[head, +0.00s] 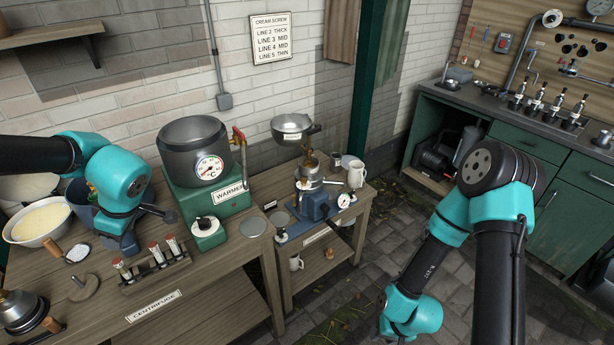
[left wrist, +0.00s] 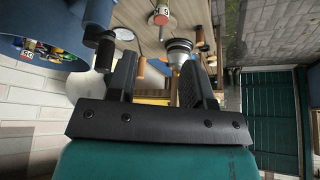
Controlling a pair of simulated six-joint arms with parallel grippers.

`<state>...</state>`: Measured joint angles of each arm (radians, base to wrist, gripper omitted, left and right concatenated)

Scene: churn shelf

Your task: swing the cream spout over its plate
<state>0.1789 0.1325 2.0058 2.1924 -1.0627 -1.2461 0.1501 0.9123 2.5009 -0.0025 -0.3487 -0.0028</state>
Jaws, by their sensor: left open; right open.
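The separator (head: 310,183) stands on a blue base on the low wooden bench, with a metal supply bowl (head: 292,125) above it. Its spouts are too small to tell apart, so I cannot tell where the cream spout points. My right gripper (head: 385,301) hangs low over the paving, open, away from the separator.
A green warmer (head: 218,200) with a grey pot stands left of the separator. A tube rack (head: 155,262) and a white bowl (head: 38,221) are on the left bench. A white jug (head: 356,174) stands right of the separator. Paving between the benches is open.

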